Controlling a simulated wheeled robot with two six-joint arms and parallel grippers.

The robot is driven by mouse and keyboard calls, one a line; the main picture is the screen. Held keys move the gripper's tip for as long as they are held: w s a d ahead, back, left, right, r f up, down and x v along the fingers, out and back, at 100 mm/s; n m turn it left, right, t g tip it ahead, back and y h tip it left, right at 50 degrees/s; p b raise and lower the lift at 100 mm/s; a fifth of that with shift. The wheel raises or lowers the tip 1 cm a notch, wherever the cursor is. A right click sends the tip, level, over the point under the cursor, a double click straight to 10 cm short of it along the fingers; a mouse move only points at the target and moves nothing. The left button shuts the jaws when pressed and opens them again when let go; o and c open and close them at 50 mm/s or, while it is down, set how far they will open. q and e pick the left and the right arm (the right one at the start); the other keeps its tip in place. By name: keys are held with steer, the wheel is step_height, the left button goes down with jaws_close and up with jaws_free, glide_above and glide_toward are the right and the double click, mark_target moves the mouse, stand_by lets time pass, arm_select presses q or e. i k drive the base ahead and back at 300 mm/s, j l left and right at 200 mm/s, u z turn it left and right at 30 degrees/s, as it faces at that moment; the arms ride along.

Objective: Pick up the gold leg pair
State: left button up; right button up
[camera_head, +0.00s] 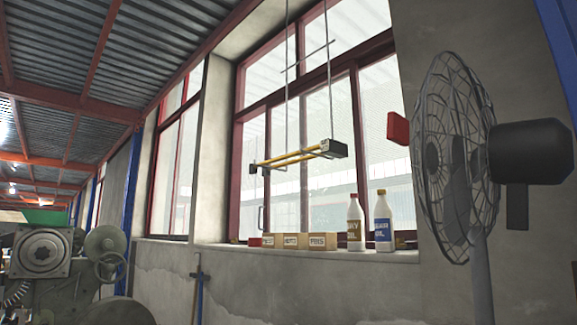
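No gold leg pair shows in the head view. The view is tilted up toward a wall with windows. Neither my left nor my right gripper is in view, and no part of my arms shows.
A large fan (455,160) stands close on the right. Two bottles, one gold-labelled (355,228) and one blue-labelled (382,226), and small boxes (291,241) stand on the window sill. A yellow-barred lamp frame (300,155) hangs above. A grey machine (45,265) stands at lower left.

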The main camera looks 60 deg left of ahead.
mark_target(335, 149)
steer(key=u, duration=1.85)
